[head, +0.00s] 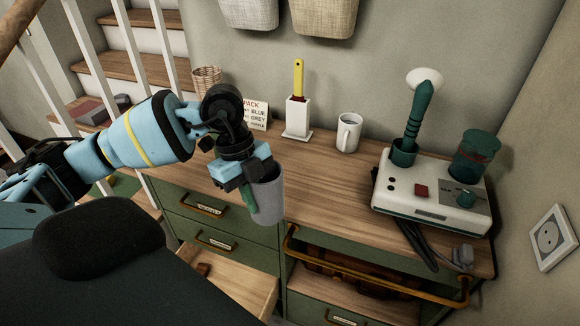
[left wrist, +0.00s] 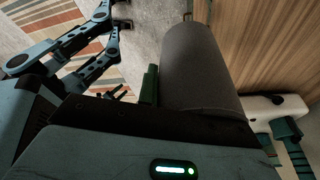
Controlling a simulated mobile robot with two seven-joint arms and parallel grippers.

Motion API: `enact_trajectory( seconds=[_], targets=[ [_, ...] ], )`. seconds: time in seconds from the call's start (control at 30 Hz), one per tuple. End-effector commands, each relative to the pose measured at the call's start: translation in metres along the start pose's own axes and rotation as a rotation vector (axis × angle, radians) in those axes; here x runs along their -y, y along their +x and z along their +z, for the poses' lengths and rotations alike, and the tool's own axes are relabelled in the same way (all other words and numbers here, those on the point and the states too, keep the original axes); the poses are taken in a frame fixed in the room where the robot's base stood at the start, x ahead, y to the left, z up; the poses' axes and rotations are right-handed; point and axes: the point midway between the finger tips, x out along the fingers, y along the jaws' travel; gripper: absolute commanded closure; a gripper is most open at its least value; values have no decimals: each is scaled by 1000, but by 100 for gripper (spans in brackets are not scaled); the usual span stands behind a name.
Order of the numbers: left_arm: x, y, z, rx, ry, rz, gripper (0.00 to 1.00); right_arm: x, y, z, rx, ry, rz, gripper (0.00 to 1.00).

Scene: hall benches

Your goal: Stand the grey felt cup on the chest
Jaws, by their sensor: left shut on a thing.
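My left gripper (head: 252,186) is shut on the grey felt cup (head: 268,198), holding it by the side near its rim. The cup looks roughly upright, mouth up, and in the head view it overlaps the front edge of the chest (head: 325,190), which has a wooden top and green drawers. I cannot tell whether its base touches anything. In the left wrist view the cup (left wrist: 200,75) fills the middle, beside the wood surface (left wrist: 265,45).
A white mug (head: 348,132), a brush holder (head: 297,118), a sign (head: 256,113) and a wicker basket (head: 206,79) stand toward the back. A white device (head: 430,200) with green cups occupies the right. An open drawer (head: 232,280) juts out below. Bare wood lies mid-top.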

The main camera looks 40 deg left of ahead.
Motion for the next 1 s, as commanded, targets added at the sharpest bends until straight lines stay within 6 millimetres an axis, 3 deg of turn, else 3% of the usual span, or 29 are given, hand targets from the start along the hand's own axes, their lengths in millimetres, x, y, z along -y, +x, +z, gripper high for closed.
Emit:
enact_trajectory(
  seconds=[0.2,0.6,0.8,1.0],
  targets=[
    [39,-3,20,-3,-2,-3,100,1,1,-2,-5,3,0,44],
    [99,-5,55,-3,-1,0,100,0,3,-3,-8,3,0,44],
    [114,-6,64,-2,0,0,100,0,4,-2,-7,3,-1,44],
    [117,-7,66,-1,2,0,100,0,5,-2,-7,2,-1,44]
  ],
)
